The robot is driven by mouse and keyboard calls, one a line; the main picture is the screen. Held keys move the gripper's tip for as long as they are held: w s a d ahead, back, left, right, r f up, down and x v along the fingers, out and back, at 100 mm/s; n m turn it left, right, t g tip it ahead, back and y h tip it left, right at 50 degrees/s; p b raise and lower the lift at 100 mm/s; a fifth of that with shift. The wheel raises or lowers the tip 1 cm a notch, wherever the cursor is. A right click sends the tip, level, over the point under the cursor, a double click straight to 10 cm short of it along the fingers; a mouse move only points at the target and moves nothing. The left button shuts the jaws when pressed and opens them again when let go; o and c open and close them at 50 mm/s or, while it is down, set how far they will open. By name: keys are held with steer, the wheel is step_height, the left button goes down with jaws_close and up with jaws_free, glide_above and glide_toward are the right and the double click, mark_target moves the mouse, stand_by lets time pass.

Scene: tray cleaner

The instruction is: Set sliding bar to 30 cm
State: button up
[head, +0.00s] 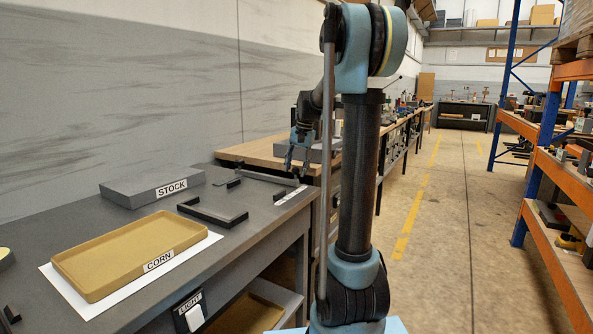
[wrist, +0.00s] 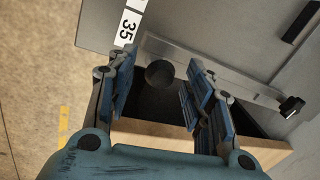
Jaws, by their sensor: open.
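The sliding bar (head: 266,177) is a thin grey bar at the far right end of the grey workbench. In the wrist view the bar (wrist: 222,76) runs diagonally, with a round black knob (wrist: 159,74) by its left part. A white number scale (head: 291,195) lies along the bench's right edge; in the wrist view its label 35 (wrist: 127,28) is readable near the bar's left end. My gripper (head: 297,166) is over the bar's right end, fingers pointing down. It is open, and the knob shows between its fingers; I cannot tell whether they touch it.
A tan CORN tray (head: 75,268) sits on a white sheet on the bench. A grey STOCK box (head: 128,186) and a black angled bracket (head: 229,221) lie behind it. A wooden-topped bench (head: 240,150) stands beyond. An orange and blue rack (head: 540,165) stands right, past the open floor.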

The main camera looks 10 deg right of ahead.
steer(key=shift+f, duration=0.2)
jaws_close()
steer(key=shift+s+a, duration=0.8)
steer(key=shift+s, duration=0.2)
steer(key=shift+s+a, duration=0.8)
steer(key=shift+s, duration=0.2)
jaws_free()
step_height(320, 180, up, 12)
steer(key=d, duration=0.2)
steer(key=shift+s+f, duration=0.15)
steer(key=shift+s, duration=0.3)
steer(key=shift+s+d, duration=0.1)
